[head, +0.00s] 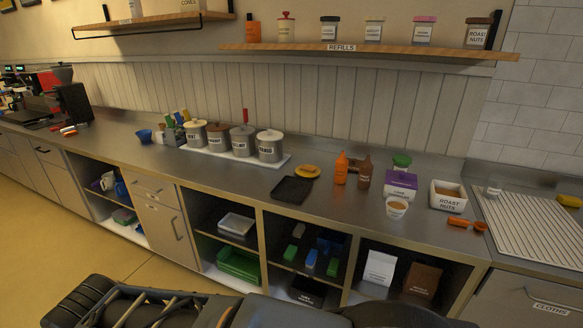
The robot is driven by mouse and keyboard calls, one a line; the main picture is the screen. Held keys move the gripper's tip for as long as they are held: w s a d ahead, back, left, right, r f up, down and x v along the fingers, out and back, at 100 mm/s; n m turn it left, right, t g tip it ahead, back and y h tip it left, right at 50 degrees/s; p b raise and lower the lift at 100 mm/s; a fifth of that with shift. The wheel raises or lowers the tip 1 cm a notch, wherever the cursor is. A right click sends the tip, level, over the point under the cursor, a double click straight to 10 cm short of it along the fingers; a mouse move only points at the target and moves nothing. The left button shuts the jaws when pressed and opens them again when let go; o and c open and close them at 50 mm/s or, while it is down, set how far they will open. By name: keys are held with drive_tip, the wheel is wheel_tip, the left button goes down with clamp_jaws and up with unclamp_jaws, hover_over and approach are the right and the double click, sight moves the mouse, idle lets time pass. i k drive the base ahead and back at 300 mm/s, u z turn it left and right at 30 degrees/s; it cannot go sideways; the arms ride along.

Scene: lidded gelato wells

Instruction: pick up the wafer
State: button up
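I cannot make out a wafer for certain in the head view. Several lidded steel wells (242,142) stand in a row on a white base at the back of the counter. A dark flat tray (293,190) lies on the counter to their right, with a small yellow-orange dish (307,171) behind it; what the dish holds is too small to tell. Parts of my own arm cross the bottom edge, well in front of the counter. I cannot pick out my gripper's fingertips.
An orange scoop (466,223) lies near the ridged drainboard (535,232). A refills shelf (370,50) hangs above. Open cubbies hold bins below.

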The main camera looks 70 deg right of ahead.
sight(304, 168)
drive_tip(key=z, duration=0.5)
drive_tip(key=i, duration=1)
drive_tip(key=z, duration=1.95)
drive_tip(key=i, duration=1.2)
drive_tip(key=z, duration=0.3)
